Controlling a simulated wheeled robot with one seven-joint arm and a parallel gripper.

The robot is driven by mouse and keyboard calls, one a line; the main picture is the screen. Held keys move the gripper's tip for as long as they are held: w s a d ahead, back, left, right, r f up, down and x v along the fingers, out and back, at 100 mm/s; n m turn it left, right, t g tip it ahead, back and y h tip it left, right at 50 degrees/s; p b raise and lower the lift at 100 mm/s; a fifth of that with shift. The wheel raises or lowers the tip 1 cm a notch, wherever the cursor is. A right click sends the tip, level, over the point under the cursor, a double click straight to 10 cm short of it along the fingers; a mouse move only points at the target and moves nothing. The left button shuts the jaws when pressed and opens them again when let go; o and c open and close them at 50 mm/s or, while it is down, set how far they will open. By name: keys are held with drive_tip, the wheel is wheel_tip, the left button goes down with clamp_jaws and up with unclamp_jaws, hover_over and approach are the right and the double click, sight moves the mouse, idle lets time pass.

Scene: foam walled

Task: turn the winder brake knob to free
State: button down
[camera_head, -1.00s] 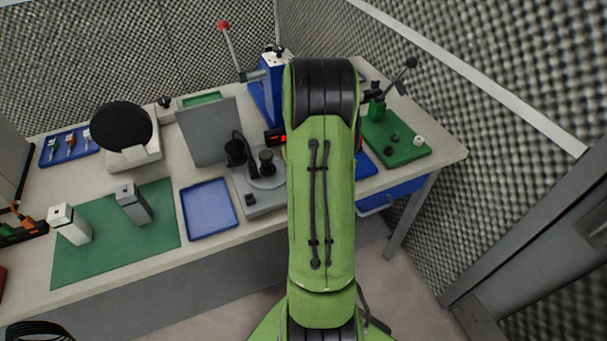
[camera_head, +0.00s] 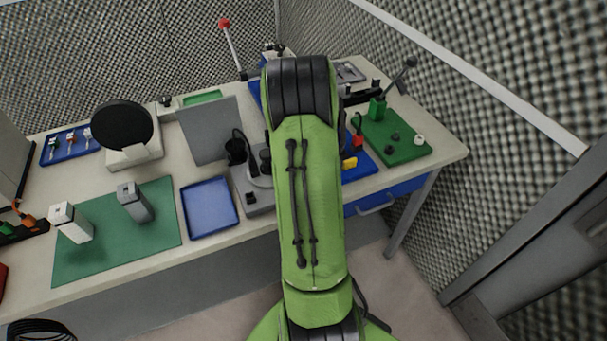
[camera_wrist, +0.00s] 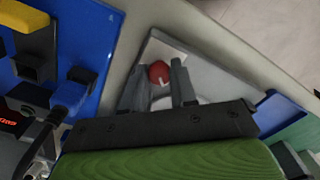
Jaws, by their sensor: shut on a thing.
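The winder brake knob (camera_wrist: 158,72), a round red knob with a pale mark, shows in the wrist view between my fingertips. My gripper (camera_wrist: 158,82) is shut on it, one grey finger on each side. The knob sits on the grey base of the winder (camera_wrist: 196,66), near a white patch at that base's corner. The winder's base (camera_head: 257,203) also shows in the head view, partly behind my arm. The knob and my gripper are hidden behind my green arm in the head view. I cannot read which setting the knob points to.
A blue board (camera_wrist: 90,30) with yellow and blue blocks lies left of the gripper in the wrist view. A blue tray (camera_head: 209,208) stands left of the winder. A green board (camera_head: 400,150) with a lever stands at the right. Open floor lies beyond the table edge.

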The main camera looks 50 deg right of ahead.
idle(0.3)
drive_tip(key=c, duration=0.9)
unclamp_jaws()
wheel_tip(320, 180, up, 16)
drive_tip(key=p, duration=0.3)
drive_tip(key=shift+f, duration=0.1)
